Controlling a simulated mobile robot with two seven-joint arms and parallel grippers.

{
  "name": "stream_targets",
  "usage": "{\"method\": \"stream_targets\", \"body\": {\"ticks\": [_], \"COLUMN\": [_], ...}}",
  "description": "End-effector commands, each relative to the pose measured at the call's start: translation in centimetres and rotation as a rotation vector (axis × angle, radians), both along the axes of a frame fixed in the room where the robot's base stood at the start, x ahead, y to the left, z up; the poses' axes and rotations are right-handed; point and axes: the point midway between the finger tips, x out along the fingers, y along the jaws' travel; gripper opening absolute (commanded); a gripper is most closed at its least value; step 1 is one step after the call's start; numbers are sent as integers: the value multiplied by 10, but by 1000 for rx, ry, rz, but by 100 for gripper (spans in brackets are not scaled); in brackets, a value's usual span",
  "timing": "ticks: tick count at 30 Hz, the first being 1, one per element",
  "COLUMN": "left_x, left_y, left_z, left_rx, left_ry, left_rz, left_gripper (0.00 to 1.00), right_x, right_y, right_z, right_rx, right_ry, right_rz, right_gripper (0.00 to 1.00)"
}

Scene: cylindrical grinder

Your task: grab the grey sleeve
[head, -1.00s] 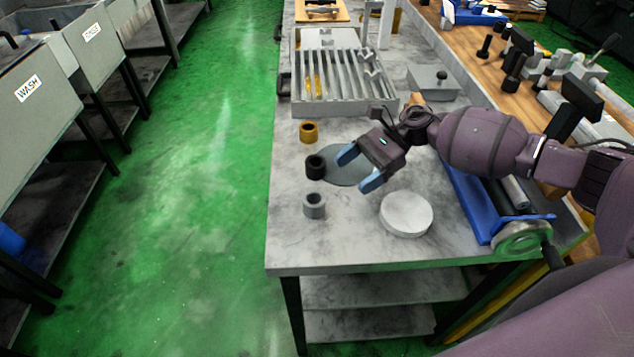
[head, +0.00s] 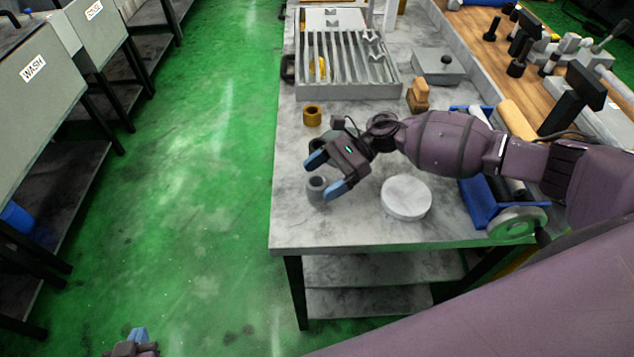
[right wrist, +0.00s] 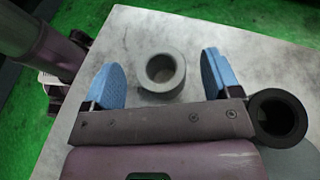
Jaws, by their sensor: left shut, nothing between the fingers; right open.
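The grey sleeve (head: 317,187) is a short hollow ring standing upright near the left edge of the grey table (head: 300,230). In the right wrist view the grey sleeve (right wrist: 162,74) lies ahead of and between the two blue fingers. My right gripper (head: 325,175) is open and empty, with its fingertips on either side of the sleeve; I cannot tell whether either one touches it. It also shows in the right wrist view (right wrist: 164,80). My left gripper (head: 138,338) is low at the bottom left over the green floor, shut and empty.
A brass-coloured sleeve (head: 312,116) stands farther back. A white disc (head: 406,198) lies to the right. A slotted grey tray (head: 345,92) and a blue fixture (head: 480,203) also occupy the table. The front left corner is clear.

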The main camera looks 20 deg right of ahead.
Motion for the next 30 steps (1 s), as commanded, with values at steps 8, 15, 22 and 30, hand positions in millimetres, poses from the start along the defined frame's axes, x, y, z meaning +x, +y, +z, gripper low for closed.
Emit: {"method": "stream_targets", "body": {"ticks": [8, 15, 22, 30], "left_x": [3, 5, 5, 3], "left_y": [-1, -2, -2, -1], "left_z": [7, 8, 7, 6], "left_rx": [-3, -3, -3, -2], "left_ry": [-8, -11, -10, -6], "left_rz": [-1, -1, -1, 0], "left_gripper": [0, 0, 0, 0], "right_x": [-3, -3, -3, -3], "right_y": [15, 15, 15, 15], "right_z": [-7, -7, -7, -6], "right_rx": [0, 0, 0, 1], "right_ry": [1, 1, 1, 1], "right_rz": [-2, -2, -2, -1], "right_gripper": [83, 61, 26, 16]}}
